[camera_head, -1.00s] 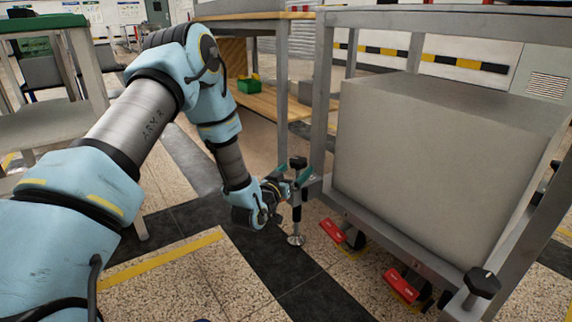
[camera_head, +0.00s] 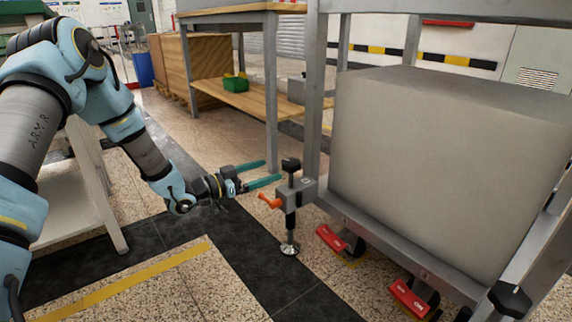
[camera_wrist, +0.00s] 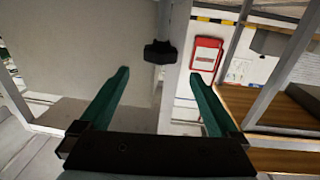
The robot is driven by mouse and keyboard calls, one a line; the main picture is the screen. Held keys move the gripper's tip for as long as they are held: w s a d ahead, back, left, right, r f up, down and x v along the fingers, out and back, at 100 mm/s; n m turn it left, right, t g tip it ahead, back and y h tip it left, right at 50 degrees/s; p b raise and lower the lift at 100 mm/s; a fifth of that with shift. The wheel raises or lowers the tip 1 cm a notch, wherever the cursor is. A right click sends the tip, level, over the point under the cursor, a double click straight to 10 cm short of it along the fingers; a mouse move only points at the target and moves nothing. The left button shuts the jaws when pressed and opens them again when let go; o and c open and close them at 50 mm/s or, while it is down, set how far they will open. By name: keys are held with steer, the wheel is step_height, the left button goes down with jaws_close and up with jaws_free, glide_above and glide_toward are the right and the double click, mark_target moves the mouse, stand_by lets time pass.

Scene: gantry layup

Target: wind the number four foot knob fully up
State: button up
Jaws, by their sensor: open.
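A black foot knob (camera_head: 291,164) tops a threaded post at the near left corner of the grey metal frame (camera_head: 376,222). Its round foot pad (camera_head: 289,249) is at the floor; I cannot tell whether it touches. A second black knob (camera_head: 510,299) is at the frame's near right corner. I see no numbers on either. My gripper (camera_head: 272,171) is open and empty, its teal fingers pointing at the left knob from its left, apart from it. In the wrist view a black knob (camera_wrist: 160,52) appears beyond and between the open fingertips (camera_wrist: 159,74).
An orange lever (camera_head: 269,201) sticks out left below the knob. A big grey block (camera_head: 440,150) fills the frame. Red pedals (camera_head: 331,238) sit low beneath it. A wooden bench (camera_head: 240,97) with a green bin (camera_head: 235,83) stands behind. Floor left of the post is clear.

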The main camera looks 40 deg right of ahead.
mark_target(291, 161)
steer(key=d+b, duration=0.1)
steer(key=d, duration=0.1)
steer(key=d+b, duration=0.1)
steer(key=d, duration=0.2)
steer(key=s+d+b, duration=0.1)
steer(key=d, duration=0.2)
steer(key=shift+d+f, duration=0.1)
steer(key=shift+s+d+b, duration=0.15)
steer(key=shift+d+b, duration=0.15)
steer(key=shift+d, duration=0.15)
steer(key=c, duration=1.4)
